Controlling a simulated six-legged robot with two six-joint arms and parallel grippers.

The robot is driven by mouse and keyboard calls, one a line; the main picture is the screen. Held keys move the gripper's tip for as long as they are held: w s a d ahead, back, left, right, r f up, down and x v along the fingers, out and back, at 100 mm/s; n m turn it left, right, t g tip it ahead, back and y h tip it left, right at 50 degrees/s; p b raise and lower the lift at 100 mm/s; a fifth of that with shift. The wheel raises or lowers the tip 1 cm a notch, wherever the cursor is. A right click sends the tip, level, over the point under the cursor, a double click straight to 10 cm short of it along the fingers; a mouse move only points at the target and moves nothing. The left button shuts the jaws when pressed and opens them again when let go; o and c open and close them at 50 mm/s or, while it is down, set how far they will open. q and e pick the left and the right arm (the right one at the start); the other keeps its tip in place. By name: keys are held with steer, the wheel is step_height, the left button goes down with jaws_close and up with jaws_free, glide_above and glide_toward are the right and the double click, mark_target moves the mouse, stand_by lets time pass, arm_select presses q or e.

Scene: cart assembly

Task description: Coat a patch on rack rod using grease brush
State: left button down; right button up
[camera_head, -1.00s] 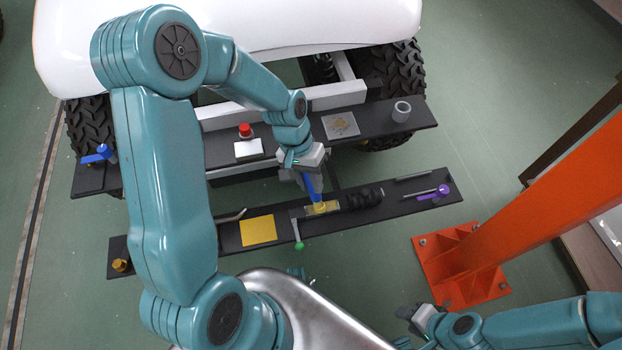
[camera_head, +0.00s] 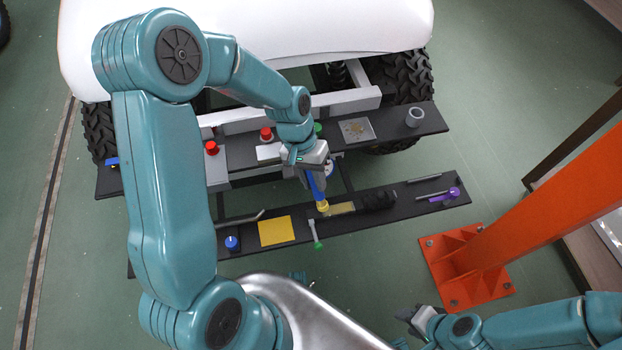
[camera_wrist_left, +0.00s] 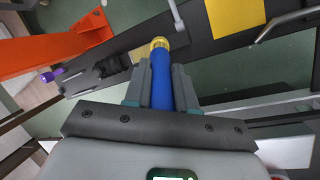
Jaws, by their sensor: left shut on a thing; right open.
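The grease brush has a blue handle (camera_head: 317,185) and a yellow tip (camera_head: 322,206). My left gripper (camera_head: 312,172) is shut on the handle and holds the brush tip-down over the near black shelf. A small yellowish patch (camera_head: 342,209), apparently on the rack rod, lies just right of the tip; I cannot tell whether they touch. A black ribbed bellows (camera_head: 378,201) adjoins it on the right. In the left wrist view the blue handle (camera_wrist_left: 161,85) runs between my left fingers (camera_wrist_left: 160,85) to the yellow tip (camera_wrist_left: 159,44). My right gripper (camera_head: 413,320) is open and empty, low in the head view.
The near shelf (camera_head: 405,197) also holds a yellow square (camera_head: 275,231), a green-ended tool (camera_head: 315,236), a blue knob (camera_head: 232,243) and a purple-handled tool (camera_head: 450,193). The far shelf (camera_head: 390,125) carries a grey cup (camera_head: 414,116). An orange post (camera_head: 530,205) stands right.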

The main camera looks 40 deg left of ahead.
arm_select(q)
step_height(320, 180, up, 2)
steer(key=shift+w+r+p, duration=0.1)
steer(key=shift+p, duration=0.5)
steer(key=shift+r+p, duration=1)
steer(key=shift+r, duration=0.25)
steer(key=shift+f, duration=0.1)
steer(key=shift+f+b, duration=0.45)
steer(key=shift+r, duration=0.15)
